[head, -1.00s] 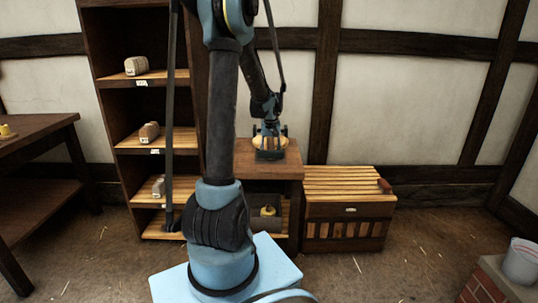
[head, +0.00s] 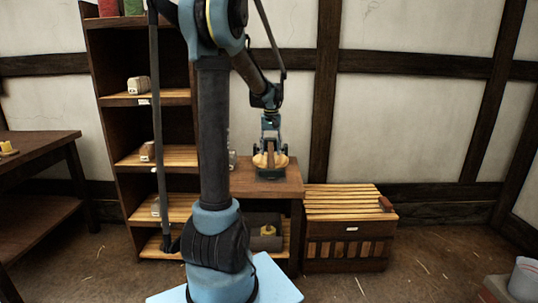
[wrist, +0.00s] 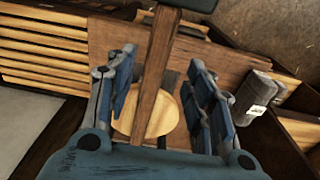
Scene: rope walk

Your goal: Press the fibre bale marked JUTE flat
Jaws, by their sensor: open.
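My gripper (head: 270,153) is open above a brown table (head: 291,187) and also shows in the wrist view (wrist: 162,100). A wooden handle (wrist: 152,95) lies between its spread fingers, with a dark block (wrist: 185,3) at its far end. A pale round wooden piece (wrist: 160,117) shows behind the handle; whether they are joined I cannot tell. In the head view my arm partly hides that bale.
A tall shelf (head: 114,128) at left holds several small labelled bales, one pale (head: 139,84). A slatted chest (head: 348,235) stands right of the table. Another table (head: 35,143) is at far left. Floor in front is clear.

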